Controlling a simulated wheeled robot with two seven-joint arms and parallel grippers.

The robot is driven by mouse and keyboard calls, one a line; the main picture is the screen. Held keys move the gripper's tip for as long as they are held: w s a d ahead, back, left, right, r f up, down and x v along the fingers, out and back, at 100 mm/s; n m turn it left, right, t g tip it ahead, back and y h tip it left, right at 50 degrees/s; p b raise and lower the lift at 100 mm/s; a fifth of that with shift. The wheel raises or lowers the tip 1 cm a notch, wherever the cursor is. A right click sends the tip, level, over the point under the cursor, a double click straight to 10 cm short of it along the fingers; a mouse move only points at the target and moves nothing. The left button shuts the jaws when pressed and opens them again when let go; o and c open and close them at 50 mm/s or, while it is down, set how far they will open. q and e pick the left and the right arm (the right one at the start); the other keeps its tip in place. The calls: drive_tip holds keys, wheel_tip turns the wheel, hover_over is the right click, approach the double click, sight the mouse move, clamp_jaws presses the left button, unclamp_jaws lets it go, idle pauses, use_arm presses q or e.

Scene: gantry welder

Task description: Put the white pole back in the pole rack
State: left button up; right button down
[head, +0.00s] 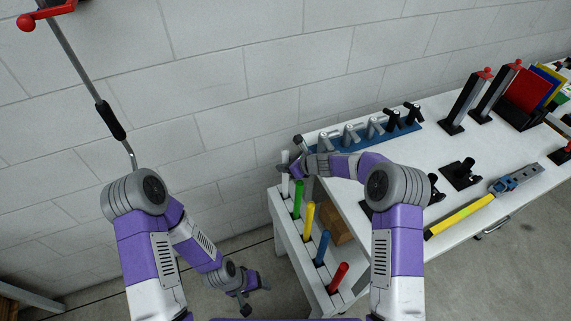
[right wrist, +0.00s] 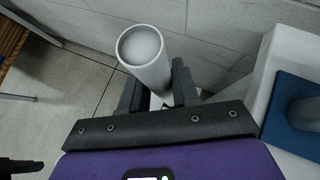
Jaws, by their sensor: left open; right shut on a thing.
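The white pole (right wrist: 150,62) stands between the fingers of my right gripper (right wrist: 157,90), which is shut on it. In the head view, this gripper (head: 287,169) is at the far end of the white pole rack (head: 281,229), and the white pole (head: 285,187) shows below it. The pole is roughly upright, in line with the rack's other poles. Its lower end is hidden, so I cannot tell how deep it sits. My left gripper (head: 250,301) is open and empty, low over the floor left of the rack.
The rack holds a green pole (head: 299,198), yellow pole (head: 308,218), blue pole (head: 322,247) and red pole (head: 338,277). A white table (head: 450,190) with clamps on a blue strip (head: 350,147) adjoins it. A block wall (head: 230,90) is close behind.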

drive_tip(key=shift+s+d+r, duration=0.1)
idle(0.5)
drive_tip(key=shift+f, duration=0.35)
drive_tip(key=shift+r, duration=0.1)
idle(0.4)
idle(1.0)
idle(0.9)
